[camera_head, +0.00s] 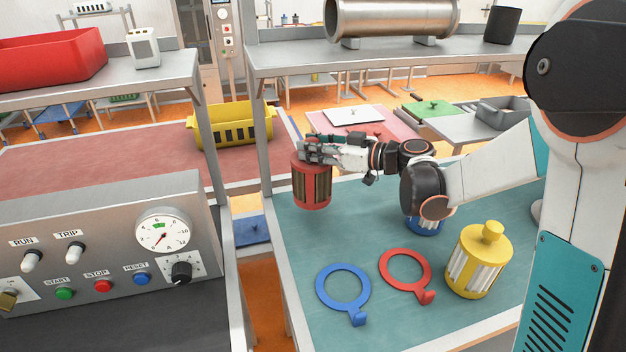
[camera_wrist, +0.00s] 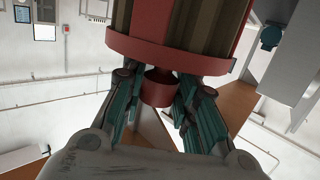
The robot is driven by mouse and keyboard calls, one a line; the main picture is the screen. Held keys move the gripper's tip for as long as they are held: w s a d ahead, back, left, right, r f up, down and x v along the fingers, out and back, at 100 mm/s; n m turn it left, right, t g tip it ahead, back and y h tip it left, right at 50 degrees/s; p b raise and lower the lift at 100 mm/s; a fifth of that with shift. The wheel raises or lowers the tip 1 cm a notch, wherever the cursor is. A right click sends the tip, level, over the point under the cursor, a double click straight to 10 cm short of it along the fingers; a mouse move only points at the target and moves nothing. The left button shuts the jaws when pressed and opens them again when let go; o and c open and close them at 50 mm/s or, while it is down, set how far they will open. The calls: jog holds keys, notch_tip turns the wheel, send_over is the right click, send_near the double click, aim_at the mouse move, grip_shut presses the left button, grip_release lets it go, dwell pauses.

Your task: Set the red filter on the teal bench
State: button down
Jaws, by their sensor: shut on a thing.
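The red filter (camera_head: 312,192) has red end caps and a dark ribbed middle. My gripper (camera_head: 312,152) is shut on the knob at its top end, and the filter hangs upright below the fingers. In the wrist view, the filter (camera_wrist: 180,30) fills the upper middle and the fingers (camera_wrist: 158,95) close around its red knob. The teal bench (camera_head: 300,250) lies under and to the right of the filter, which is over its far left part. I cannot tell whether the filter's base touches the bench.
A yellow filter (camera_head: 478,262) stands at the bench's right. A blue filter (camera_head: 426,224) is partly hidden behind my arm. A blue ring (camera_head: 320,284) and a red ring (camera_head: 384,268) lie near the front. A control panel (camera_head: 110,225) is at left. The bench's middle is clear.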

aim_at(313, 168)
notch_tip(313, 168, down, 6)
jog(key=shift+f+b, duration=0.1)
jog(key=shift+b, duration=0.95)
jog(key=c, duration=1.3)
grip_release()
jog(key=p+v, duration=0.3)
jog(key=v, duration=0.9)
